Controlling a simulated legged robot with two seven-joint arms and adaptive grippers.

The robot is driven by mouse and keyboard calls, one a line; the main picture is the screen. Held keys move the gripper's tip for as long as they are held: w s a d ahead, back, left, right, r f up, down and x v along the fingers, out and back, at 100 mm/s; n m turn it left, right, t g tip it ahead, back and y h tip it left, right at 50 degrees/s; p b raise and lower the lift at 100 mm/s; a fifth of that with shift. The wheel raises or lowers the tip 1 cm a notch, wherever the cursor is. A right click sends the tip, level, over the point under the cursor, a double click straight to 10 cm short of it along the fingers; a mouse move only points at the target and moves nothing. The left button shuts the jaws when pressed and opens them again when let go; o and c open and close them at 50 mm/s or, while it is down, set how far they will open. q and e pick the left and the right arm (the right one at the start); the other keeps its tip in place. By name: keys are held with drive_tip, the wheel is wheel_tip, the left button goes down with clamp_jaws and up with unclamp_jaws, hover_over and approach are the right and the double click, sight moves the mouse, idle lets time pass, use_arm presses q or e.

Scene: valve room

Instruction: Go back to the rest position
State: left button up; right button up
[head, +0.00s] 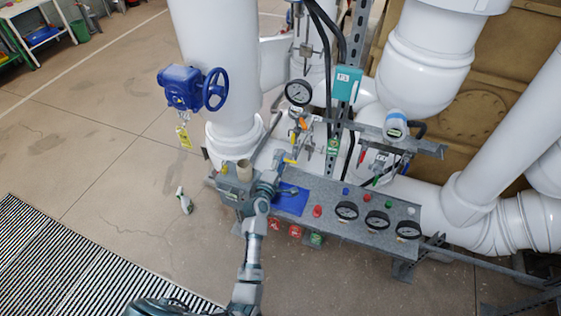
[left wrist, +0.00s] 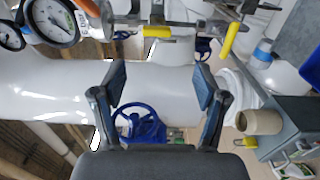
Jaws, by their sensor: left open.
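My left arm comes up from the bottom of the head view. My left gripper (head: 274,164) is above the panel's left end, in front of the white pipe, and looks small and partly hidden there. In the left wrist view my left gripper (left wrist: 160,80) shows two dark fingers spread wide apart. Nothing is held between them. The white pipe (left wrist: 165,100) and a blue handwheel (left wrist: 142,126) show behind the fingers. My right gripper is in neither view.
The grey panel (head: 335,222) carries gauges, buttons and a blue mat (head: 291,200). A grey box (head: 232,192) and beige cup (head: 245,170) stand close left of my gripper. Yellow-handled valves (left wrist: 229,40) are near. A spray bottle (head: 184,201) stands on open floor (head: 110,180).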

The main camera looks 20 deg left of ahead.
use_arm(q)
drive_tip(key=s+d+f+m+g, duration=0.1)
drive_tip(key=s+f+m, duration=0.1)
drive_tip(key=f, duration=0.6)
drive_tip(key=s+d+f+m+g, duration=0.2)
drive_tip(key=s+f, duration=0.1)
drive_tip(key=f, duration=0.6)
drive_tip(key=s+d+f+m+g+h, duration=0.1)
drive_tip(key=s+f+m+g, duration=0.1)
drive_tip(key=f, duration=0.6)
drive_tip(key=shift+s+d+f, duration=0.25)
drive_tip(key=shift+f, duration=0.1)
drive_tip(key=s+a+f+m+g, duration=0.1)
drive_tip(key=s+f+m+g, duration=0.75)
drive_tip(key=s+f, duration=2.1)
drive_tip(key=s+a+f+m+g, duration=0.1)
drive_tip(key=s+a+f+m, duration=0.1)
drive_tip(key=s, duration=0.9)
drive_tip(key=s+a+f+m+g+y, duration=0.1)
drive_tip(key=s+a+f+m+g, duration=0.1)
drive_tip(key=s, duration=1)
drive_tip(key=shift+s+a+m+y, duration=0.3)
drive_tip(key=shift+a+m, duration=0.2)
drive_tip(key=shift+m, duration=0.45)
